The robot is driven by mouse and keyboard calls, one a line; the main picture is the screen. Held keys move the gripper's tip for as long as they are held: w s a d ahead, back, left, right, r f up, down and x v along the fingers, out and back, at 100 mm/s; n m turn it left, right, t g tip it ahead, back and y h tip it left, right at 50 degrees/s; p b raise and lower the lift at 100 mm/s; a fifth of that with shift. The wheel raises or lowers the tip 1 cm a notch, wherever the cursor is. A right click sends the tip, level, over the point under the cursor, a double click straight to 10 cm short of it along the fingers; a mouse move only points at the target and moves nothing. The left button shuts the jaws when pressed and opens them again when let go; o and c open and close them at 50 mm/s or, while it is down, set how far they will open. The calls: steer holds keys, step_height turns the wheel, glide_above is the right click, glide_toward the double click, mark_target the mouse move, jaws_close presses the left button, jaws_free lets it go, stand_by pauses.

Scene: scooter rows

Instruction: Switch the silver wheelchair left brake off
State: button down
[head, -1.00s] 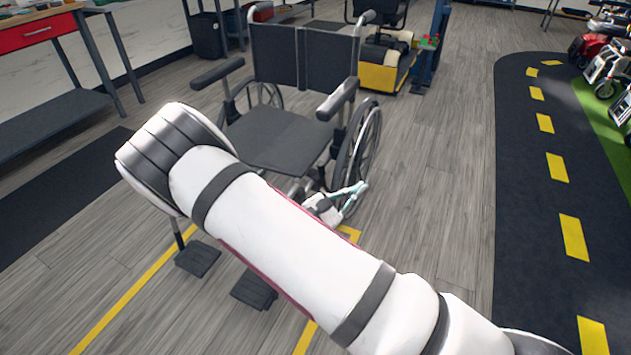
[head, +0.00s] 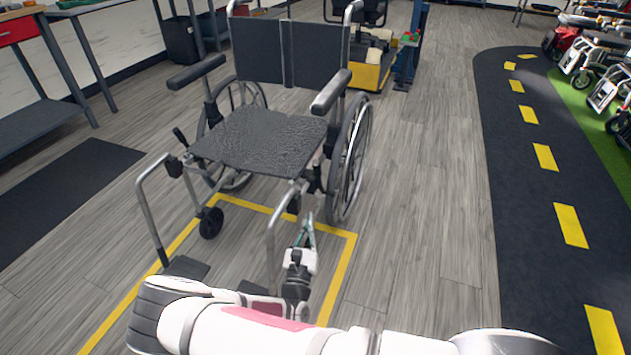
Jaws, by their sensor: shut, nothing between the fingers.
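The silver wheelchair (head: 258,143) stands facing me in the head view, with a dark seat, dark backrest and silver tube frame. Its left side is on the right in the picture, with the large left wheel (head: 349,160). Dark fittings of the left brake (head: 312,180) seem to sit between the seat's front corner and that wheel; the lever's position cannot be made out. My gripper (head: 308,222) is shut and empty, below the seat's front right corner. It appears just right of the front frame tube and apart from the brake fittings. My arm covers part of the footrests.
A yellow floor outline (head: 345,262) surrounds the chair's front. A workbench (head: 45,118) stands at left, a yellow cart (head: 371,75) behind, and scooters (head: 590,60) at far right. The grey floor right of the chair is clear.

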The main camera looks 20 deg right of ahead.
mark_target(317, 171)
steer(key=b+x, duration=0.5)
steer(key=x, duration=0.9)
steer(key=shift+r+p, duration=0.2)
steer(key=shift+p, duration=0.25)
